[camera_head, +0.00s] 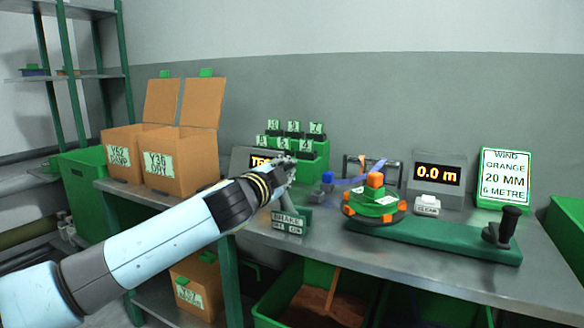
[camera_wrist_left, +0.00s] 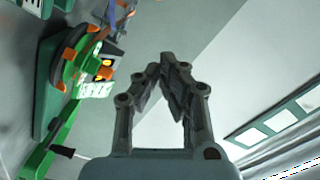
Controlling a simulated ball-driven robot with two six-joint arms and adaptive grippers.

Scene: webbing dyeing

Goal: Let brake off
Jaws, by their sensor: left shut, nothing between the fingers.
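The brake (camera_head: 289,222) is a small dark green stand with a sign reading BRAKE, with OFF and ON below, at the table's front edge. My left gripper (camera_head: 288,166) is above and behind it in the head view, and it hides part of the area over the sign. Which way the brake lever points I cannot tell. In the left wrist view my left gripper (camera_wrist_left: 168,62) has its fingertips together with nothing between them. My right gripper is in neither view.
A green and orange winding wheel (camera_head: 374,208) stands right of the brake on a green base with a black crank handle (camera_head: 508,222). A display (camera_head: 437,176) reads 0.0 m. Cardboard boxes (camera_head: 178,160) stand on the left. A card (camera_head: 505,177) reads wind orange 20 mm, 6 metre.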

